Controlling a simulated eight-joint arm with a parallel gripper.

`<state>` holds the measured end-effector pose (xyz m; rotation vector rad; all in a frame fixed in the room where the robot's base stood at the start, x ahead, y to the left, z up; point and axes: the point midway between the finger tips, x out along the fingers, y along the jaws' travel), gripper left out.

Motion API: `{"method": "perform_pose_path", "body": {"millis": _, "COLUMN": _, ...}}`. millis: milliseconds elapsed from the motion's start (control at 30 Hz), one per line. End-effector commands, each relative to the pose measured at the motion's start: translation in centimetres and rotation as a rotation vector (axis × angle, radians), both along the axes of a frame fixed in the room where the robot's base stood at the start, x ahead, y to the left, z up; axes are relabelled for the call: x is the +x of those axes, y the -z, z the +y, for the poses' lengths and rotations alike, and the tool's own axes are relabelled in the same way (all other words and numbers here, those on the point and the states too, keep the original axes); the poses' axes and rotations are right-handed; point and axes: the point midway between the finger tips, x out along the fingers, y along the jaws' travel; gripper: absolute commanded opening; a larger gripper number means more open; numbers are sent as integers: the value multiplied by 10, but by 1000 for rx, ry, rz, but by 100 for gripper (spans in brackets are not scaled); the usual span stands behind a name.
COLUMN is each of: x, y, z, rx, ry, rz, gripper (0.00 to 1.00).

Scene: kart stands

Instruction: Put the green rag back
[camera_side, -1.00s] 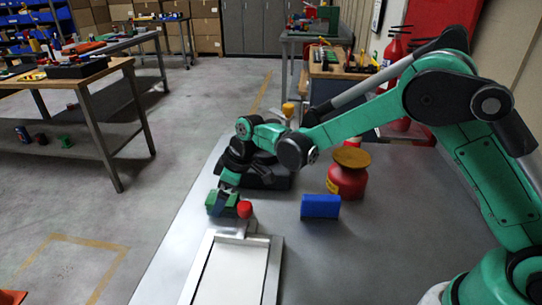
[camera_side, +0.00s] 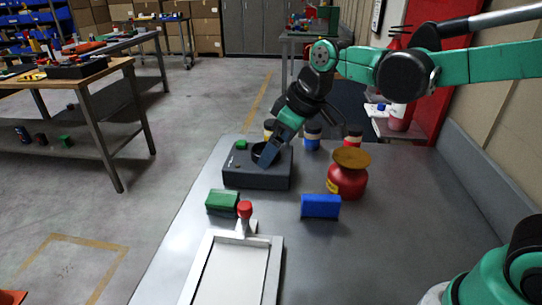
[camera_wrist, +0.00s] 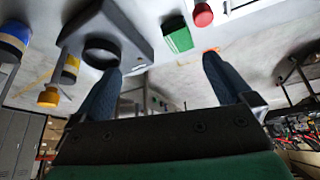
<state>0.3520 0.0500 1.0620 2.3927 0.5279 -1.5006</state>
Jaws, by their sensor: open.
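The green rag (camera_side: 222,202) is a small blocky green piece on the grey table, just left of the red knob (camera_side: 245,209) of the white-panelled frame. It also shows in the wrist view (camera_wrist: 178,37), beyond and between my fingers. My gripper (camera_side: 268,158) is raised behind the rag, in front of or over the dark grey box, and clear of the rag. Its two fingers stand wide apart in the wrist view (camera_wrist: 163,80), with nothing between them.
A blue block (camera_side: 320,206) and a red canister with a brass lid (camera_side: 347,181) stand to the right. Several banded jars (camera_side: 312,138) stand behind. The table's right side is clear.

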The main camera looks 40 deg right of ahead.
Motion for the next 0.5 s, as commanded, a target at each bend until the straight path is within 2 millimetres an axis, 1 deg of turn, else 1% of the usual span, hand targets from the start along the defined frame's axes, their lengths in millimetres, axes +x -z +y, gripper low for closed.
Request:
{"method": "perform_pose_path", "body": {"millis": 33, "x": -17, "y": -3, "z": -9, "rx": 5, "ry": 66, "rz": -20, "gripper": 99}}
{"method": "perform_pose_path", "body": {"millis": 100, "x": -37, "y": -3, "z": -20, "rx": 15, "ry": 157, "rz": -51, "gripper": 99}}
{"method": "perform_pose_path", "body": {"millis": 200, "x": -61, "y": 1, "z": -33, "rx": 32, "ry": 271, "rz": -92, "gripper": 99}}
{"method": "perform_pose_path", "body": {"millis": 333, "x": -83, "y": 10, "z": -44, "rx": 54, "ry": 380, "rz": -136, "gripper": 99}}
{"method": "perform_pose_path", "body": {"millis": 500, "x": -94, "y": 17, "z": -50, "rx": 70, "ry": 445, "rz": -165, "gripper": 99}}
